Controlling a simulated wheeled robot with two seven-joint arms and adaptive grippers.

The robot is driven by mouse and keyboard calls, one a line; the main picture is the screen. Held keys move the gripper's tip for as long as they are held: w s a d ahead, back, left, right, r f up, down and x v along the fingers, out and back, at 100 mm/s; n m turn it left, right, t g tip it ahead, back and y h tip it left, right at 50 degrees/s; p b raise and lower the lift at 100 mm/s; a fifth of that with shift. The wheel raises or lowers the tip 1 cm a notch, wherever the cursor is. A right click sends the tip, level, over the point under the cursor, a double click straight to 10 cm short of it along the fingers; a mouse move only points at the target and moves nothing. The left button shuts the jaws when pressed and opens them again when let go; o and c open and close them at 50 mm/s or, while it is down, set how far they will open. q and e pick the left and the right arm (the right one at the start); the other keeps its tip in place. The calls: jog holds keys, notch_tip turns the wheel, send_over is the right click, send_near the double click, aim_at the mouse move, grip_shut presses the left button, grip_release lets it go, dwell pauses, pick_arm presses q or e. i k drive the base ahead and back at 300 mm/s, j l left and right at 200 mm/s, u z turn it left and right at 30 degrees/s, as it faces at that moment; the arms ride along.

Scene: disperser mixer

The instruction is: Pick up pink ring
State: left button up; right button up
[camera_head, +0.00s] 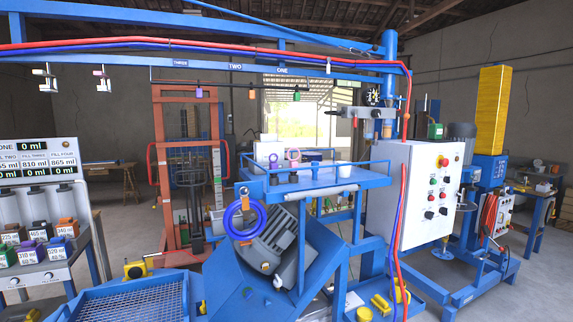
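A small pink ring (293,155) appears upright at the back of a blue-railed tray table (325,183) in the middle of the view. It is too small to tell exactly what it rests on. A small purple piece (273,160) is just to its left. A larger blue-violet ring (244,218) hangs at the tray's front left corner, separate from the pink one. Neither of my grippers is in view.
A blue post and a white control box (421,195) stand to the right. A blue overhead beam with red and blue hoses crosses above. Coloured canisters (30,252) stand on a bench at the left.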

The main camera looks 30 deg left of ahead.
aim_at(292, 164)
jog(key=i+l+u, duration=0.15)
jog(key=l, duration=0.25)
jog(key=i+l+u, duration=0.15)
jog(key=l, duration=0.25)
jog(key=i+l+u, duration=0.2)
jog(key=l, duration=0.2)
jog(key=l+u, duration=0.15)
jog(key=l, duration=0.3)
